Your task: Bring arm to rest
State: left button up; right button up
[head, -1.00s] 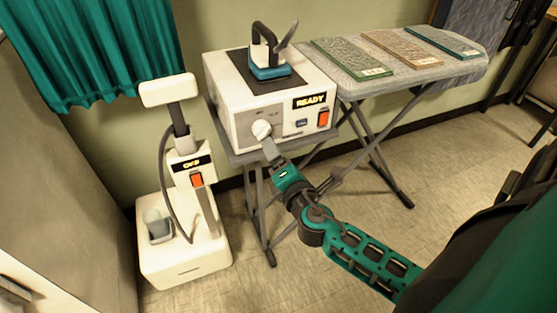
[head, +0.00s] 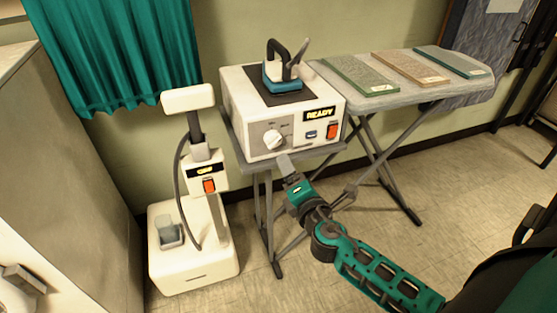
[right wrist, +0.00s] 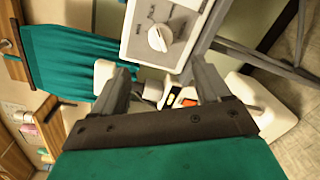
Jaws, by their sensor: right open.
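My right arm reaches in from the lower right in the head view. Its gripper (head: 284,163) is just below and in front of the white steam station (head: 255,112), apart from its dial (head: 274,140). In the right wrist view the two fingers of the gripper (right wrist: 162,90) are spread with nothing between them. The dial (right wrist: 159,38) shows beyond the fingers, near the top. The station's display reads READY and its switch (head: 332,131) is orange-red. My left gripper is not in view.
A blue iron (head: 279,75) sits on the station's dark pad. The ironing board (head: 405,97) behind right carries several coloured panels. A white steamer (head: 190,254) with a display stands on the floor at left. A teal curtain (head: 115,55) hangs behind it.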

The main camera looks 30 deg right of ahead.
jog(key=s+a+f+m+g+y+p, duration=0.1)
jog(key=s+a+f+m+g+y, duration=0.2)
jog(key=m, duration=0.6)
jog(key=s+a+f+m+g+y+p, duration=0.1)
jog(key=s+a+f+m+g+y, duration=0.1)
jog(key=s+a+f+m, duration=0.5)
jog(key=s+a+m+y, duration=0.1)
jog(key=s+a+m, duration=0.1)
jog(key=s, duration=0.3)
jog(key=shift+s+a+g+p, duration=0.3)
jog(key=shift+a+g+p, duration=0.1)
jog(key=shift+a, duration=0.25)
jog(key=shift+f, duration=0.1)
